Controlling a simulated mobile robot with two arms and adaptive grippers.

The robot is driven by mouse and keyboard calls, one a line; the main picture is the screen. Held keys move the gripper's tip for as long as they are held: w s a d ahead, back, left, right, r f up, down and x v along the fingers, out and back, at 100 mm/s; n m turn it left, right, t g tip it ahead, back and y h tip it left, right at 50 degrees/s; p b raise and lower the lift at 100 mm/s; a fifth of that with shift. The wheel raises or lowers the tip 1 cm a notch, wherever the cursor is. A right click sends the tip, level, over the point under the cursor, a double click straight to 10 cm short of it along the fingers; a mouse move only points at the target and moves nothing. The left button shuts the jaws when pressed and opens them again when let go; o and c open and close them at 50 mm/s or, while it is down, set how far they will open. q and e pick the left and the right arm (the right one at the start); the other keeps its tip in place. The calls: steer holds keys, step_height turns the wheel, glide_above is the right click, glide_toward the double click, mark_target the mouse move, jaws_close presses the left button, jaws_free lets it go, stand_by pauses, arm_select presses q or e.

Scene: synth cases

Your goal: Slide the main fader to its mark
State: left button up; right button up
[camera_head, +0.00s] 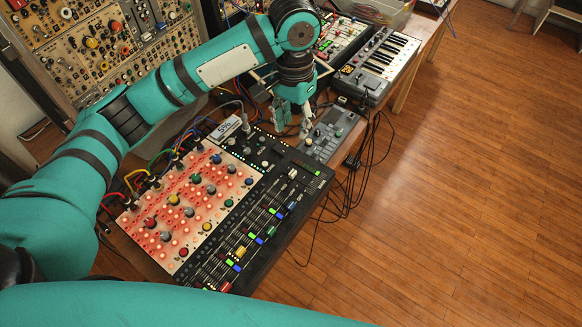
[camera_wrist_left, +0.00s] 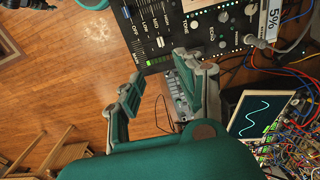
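The mixing console (camera_head: 314,160) carries a bank of sliding faders with coloured caps along its right side, in the head view. A white fader cap (camera_head: 293,173) sits near the bank's far end and a red cap (camera_head: 226,287) at its near end. My left gripper (camera_head: 293,131) is beyond the console's far end, over a small grey device. In the left wrist view its fingers (camera_wrist_left: 160,72) are apart with nothing between them, and part of the console (camera_wrist_left: 165,38) shows at the top. My right gripper is out of view.
The small grey device (camera_head: 333,134) and a keyboard (camera_head: 378,64) lie beyond the console. A "5%" label (camera_head: 225,128) stands at its far left corner. Cables (camera_head: 352,190) hang along the right side. An oscilloscope screen (camera_wrist_left: 262,115) shows in the wrist view.

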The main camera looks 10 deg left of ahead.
mark_target(292, 172)
arm_select(q)
step_height(292, 172, down, 18)
steer(key=shift+a+r+p, duration=0.1)
steer(key=shift+r+p, duration=0.1)
steer(key=shift+p, duration=0.5)
steer(key=shift+c, duration=0.4)
jaws_close()
steer(key=shift+r, duration=0.1)
